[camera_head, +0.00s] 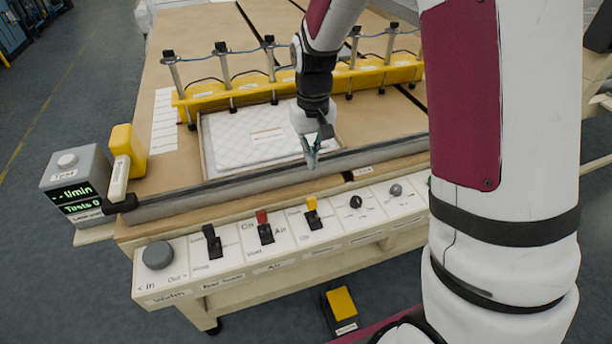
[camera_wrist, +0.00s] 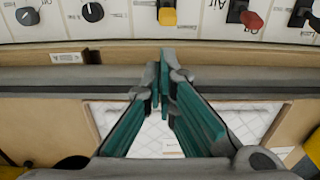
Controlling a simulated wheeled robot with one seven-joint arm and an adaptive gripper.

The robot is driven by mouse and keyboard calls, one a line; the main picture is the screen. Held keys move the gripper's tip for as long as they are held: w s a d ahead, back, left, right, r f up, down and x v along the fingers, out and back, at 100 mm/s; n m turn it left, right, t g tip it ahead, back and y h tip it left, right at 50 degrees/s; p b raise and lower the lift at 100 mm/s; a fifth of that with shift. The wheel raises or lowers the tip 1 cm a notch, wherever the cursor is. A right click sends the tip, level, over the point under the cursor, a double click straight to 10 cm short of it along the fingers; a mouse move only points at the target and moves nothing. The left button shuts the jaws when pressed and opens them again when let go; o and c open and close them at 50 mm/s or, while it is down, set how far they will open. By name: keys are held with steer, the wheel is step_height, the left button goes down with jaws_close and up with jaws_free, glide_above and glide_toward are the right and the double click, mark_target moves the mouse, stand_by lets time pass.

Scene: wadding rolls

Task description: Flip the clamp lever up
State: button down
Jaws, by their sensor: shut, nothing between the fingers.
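The front panel carries a black-handled lever (camera_head: 211,242), a red-handled lever (camera_head: 264,230) and a yellow-handled lever (camera_head: 312,213). Their labels are too small for me to tell which is the clamp lever. A pale handle (camera_head: 119,180) stands upright by a yellow block at the left end of the grey front bar (camera_head: 240,183). My gripper (camera_head: 312,160) points down, shut and empty, over the front edge of the white quilted pad. In the wrist view its teal fingers (camera_wrist: 163,82) point toward the bar and the panel, with the yellow lever (camera_wrist: 167,14) beyond the tips, apart from them.
The quilted pad (camera_head: 235,140) lies in a shallow recess. A yellow rail (camera_head: 285,87) with several upright posts crosses the table behind it. A grey meter box (camera_head: 75,180) stands at the left. Knobs (camera_head: 395,190) sit right of the levers. A yellow pedal (camera_head: 341,303) is on the floor.

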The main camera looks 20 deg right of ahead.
mark_target(312, 209)
steer(key=shift+w+f, duration=0.15)
step_height(312, 209, down, 10)
stand_by(0.8)
